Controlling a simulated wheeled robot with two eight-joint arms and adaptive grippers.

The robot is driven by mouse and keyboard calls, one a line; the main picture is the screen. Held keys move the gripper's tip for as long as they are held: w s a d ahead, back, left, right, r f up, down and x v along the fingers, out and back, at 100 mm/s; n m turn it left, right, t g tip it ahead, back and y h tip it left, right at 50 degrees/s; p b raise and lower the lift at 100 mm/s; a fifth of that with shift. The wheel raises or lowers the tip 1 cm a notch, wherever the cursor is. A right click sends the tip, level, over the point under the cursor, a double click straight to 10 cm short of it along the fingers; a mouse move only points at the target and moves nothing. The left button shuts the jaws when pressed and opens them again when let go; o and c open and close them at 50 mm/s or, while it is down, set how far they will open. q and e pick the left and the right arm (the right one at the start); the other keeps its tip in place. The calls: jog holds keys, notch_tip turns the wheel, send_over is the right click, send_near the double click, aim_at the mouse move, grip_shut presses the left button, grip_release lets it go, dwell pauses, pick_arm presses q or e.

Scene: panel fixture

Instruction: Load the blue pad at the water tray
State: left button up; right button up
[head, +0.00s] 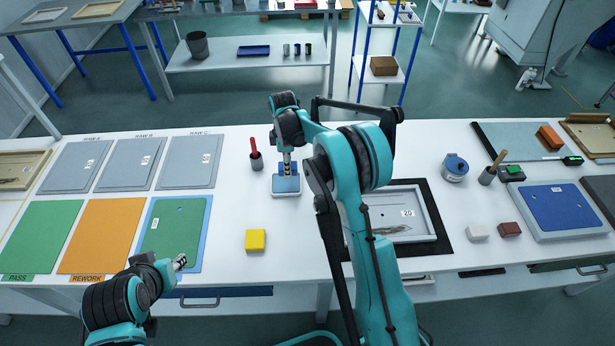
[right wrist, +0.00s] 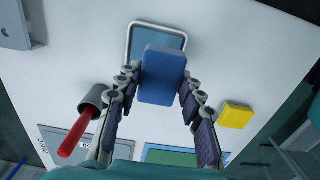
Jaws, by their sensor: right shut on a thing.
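The blue pad (right wrist: 162,75) is between the fingers of my right gripper (right wrist: 160,100), which is shut on it. In the head view, the right gripper (head: 287,168) points down with the blue pad (head: 286,184) at the water tray. The water tray (head: 287,194) is small, with a pale rim; it also shows beyond the pad in the right wrist view (right wrist: 130,42). The pad overlaps the tray in both views; I cannot tell whether they touch. My left gripper (head: 181,262) is near the front edge, by the green panel (head: 178,232); its opening is unclear.
A yellow block (head: 255,240) lies in front of the tray. A cup with a red handle (head: 256,160) stands to its left. A framed panel marked 20 (head: 428,215) is right, partly behind my arm. Grey panels (head: 130,164) lie left. Bare table surrounds the yellow block.

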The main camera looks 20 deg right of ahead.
aim_at(286, 183)
jog(key=shift+w+a+f, duration=0.25)
jog(key=shift+w+a, duration=0.15)
jog(key=shift+w, duration=0.25)
jog(key=shift+f+b, duration=1.7)
jog(key=shift+f, duration=1.25)
jog(key=shift+s+f+b, duration=0.1)
jog(key=shift+f+b, duration=0.4)
jog(key=shift+f, duration=0.05)
jog(key=shift+r, duration=0.1)
jog(key=shift+r+p, duration=2)
jog(key=shift+r, duration=1.5)
jog(key=shift+f, duration=0.1)
